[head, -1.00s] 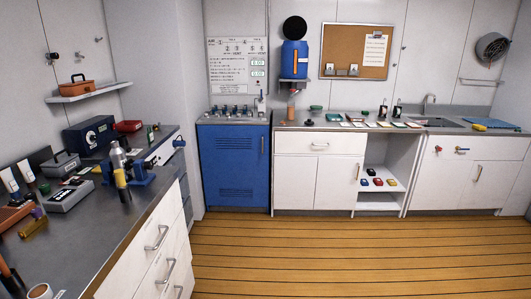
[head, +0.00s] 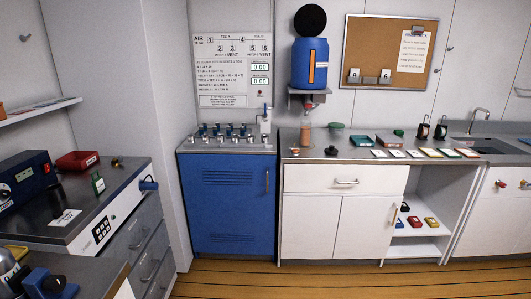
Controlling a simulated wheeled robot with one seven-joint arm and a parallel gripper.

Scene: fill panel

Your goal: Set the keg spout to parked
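The blue keg (head: 311,62) sits on a wall bracket above the counter, with an orange vertical stripe on its front and a round black disc (head: 310,20) above it. A small reddish spout (head: 308,104) shows under the bracket; it is too small to tell its setting. An orange-brown cup-like thing (head: 306,136) stands on the counter below the spout.
A blue cabinet (head: 228,200) with a valve panel on top stands left of the white counter unit (head: 335,218). Several cards and small items lie on the counter. A workbench (head: 75,225) juts in at left. The wooden floor (head: 330,280) before the cabinets is clear.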

